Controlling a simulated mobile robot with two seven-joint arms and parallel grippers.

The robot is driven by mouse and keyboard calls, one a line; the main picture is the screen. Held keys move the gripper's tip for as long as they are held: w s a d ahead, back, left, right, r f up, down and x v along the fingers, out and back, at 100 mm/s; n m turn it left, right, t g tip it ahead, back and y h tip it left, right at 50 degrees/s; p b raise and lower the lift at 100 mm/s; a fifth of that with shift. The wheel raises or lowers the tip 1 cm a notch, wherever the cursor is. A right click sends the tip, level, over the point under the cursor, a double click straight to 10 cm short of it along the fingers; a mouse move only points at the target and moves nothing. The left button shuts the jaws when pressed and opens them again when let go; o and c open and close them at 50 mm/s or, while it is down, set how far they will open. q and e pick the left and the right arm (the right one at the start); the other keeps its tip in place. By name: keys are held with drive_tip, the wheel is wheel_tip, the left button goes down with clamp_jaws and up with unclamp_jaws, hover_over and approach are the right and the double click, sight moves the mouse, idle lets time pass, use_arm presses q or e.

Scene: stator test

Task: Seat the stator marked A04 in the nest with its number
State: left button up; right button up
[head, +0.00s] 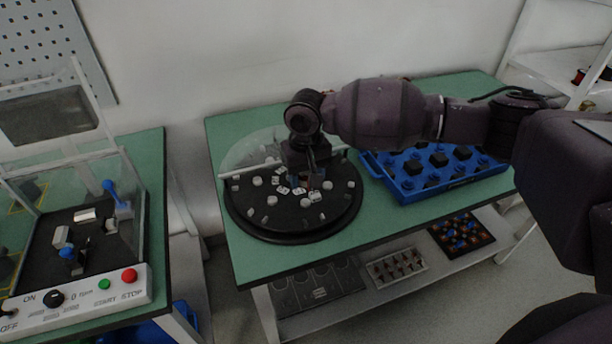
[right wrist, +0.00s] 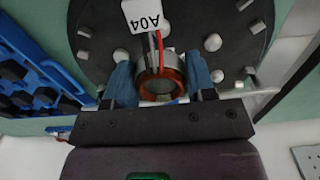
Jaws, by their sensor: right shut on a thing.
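My right gripper (head: 311,180) is over the round black plate (head: 290,229) in the head view. In the right wrist view its blue fingers stand on both sides of a stator (right wrist: 160,84), a ring with copper-coloured windings and a metal rim, and are shut on it. Whether the stator touches the plate cannot be told. My left gripper is out of view.
A blue tray (head: 411,198) with several dark blocks stands right of the plate on the green table (head: 235,261). A clear curved shield (head: 232,160) rises behind the plate. A test box with a control panel (head: 75,301) stands on the left table. Lower shelf trays hold parts.

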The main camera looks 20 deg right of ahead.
sight(306, 202)
drive_tip(key=shift+f+b, duration=1.15)
drive_tip(key=shift+f, duration=0.35)
drive_tip(key=shift+f+b, duration=0.5)
drive_tip(key=shift+f, duration=0.1)
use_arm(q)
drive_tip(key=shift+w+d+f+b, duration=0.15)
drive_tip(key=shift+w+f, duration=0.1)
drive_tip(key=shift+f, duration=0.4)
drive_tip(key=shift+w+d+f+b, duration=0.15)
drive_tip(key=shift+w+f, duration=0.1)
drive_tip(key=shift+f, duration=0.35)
use_arm(e)
drive_tip(key=shift+f, duration=0.3)
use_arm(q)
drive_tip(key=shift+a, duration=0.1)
use_arm(e)
drive_tip(key=shift+r, duration=0.1)
drive_tip(key=shift+f, duration=1.05)
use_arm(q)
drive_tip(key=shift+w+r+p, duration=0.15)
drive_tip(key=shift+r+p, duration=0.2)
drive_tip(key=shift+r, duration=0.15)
use_arm(e)
drive_tip(key=shift+f, duration=0.35)
drive_tip(key=o, duration=1.1)
drive_tip(key=shift+c, duration=0.2)
